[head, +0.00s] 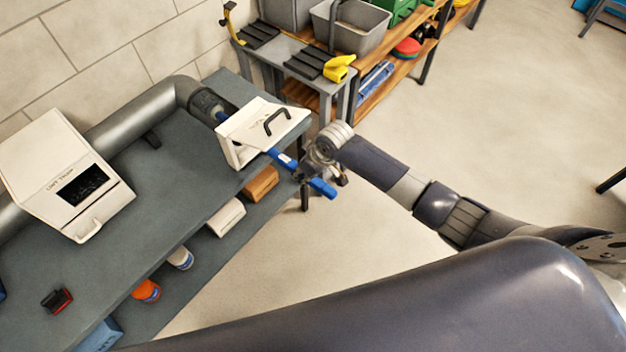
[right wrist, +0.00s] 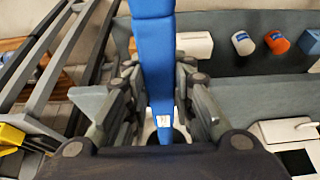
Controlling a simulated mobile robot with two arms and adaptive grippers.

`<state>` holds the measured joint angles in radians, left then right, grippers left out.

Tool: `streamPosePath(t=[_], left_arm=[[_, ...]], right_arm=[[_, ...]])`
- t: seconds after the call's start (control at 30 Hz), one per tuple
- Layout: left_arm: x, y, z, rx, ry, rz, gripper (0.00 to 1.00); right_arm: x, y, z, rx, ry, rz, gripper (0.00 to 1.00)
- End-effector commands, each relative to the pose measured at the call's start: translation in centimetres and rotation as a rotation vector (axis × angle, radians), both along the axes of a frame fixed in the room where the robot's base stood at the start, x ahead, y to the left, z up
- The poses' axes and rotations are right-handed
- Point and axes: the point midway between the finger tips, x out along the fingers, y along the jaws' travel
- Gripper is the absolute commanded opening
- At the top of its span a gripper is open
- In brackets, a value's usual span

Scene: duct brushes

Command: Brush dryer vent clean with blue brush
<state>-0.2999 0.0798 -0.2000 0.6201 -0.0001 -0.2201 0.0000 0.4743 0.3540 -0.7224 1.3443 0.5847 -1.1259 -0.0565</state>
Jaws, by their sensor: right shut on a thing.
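The blue brush (head: 322,188) is held by its handle in my right gripper (head: 308,170), at the right end of the workbench. In the right wrist view the blue handle (right wrist: 154,50) runs between the fingers (right wrist: 160,105), which are closed around it. The brush passes under or through the white vent hood (head: 240,147) with a black handle. A blue part shows behind the hood, at the dark mouth of the grey duct (head: 207,104). The bristles are hidden, so how deep they sit cannot be told. My left gripper is out of view.
A white lint trap box (head: 62,172) sits on the bench (head: 165,205) along the duct pipe. A red-and-black item (head: 57,300) lies near the front. Boxes and bottles stand on the lower shelf.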

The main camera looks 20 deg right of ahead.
Motion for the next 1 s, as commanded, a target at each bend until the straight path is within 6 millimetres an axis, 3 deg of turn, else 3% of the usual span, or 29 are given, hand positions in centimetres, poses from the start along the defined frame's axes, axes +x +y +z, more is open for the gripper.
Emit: streamPosePath(t=[0.5, 0.83, 1.0], left_arm=[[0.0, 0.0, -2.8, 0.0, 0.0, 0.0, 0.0], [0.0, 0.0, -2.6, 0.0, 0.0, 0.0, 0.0], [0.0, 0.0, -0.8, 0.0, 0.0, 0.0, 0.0]], right_arm=[[3.8, 2.7, -0.1, 0.0, -0.001, 0.001, 0.0], [3.9, 2.7, 0.1, 0.0, -0.001, 0.001, 0.0], [2.7, 1.8, 0.5, -0.001, 0.001, 0.0, 0.0]])
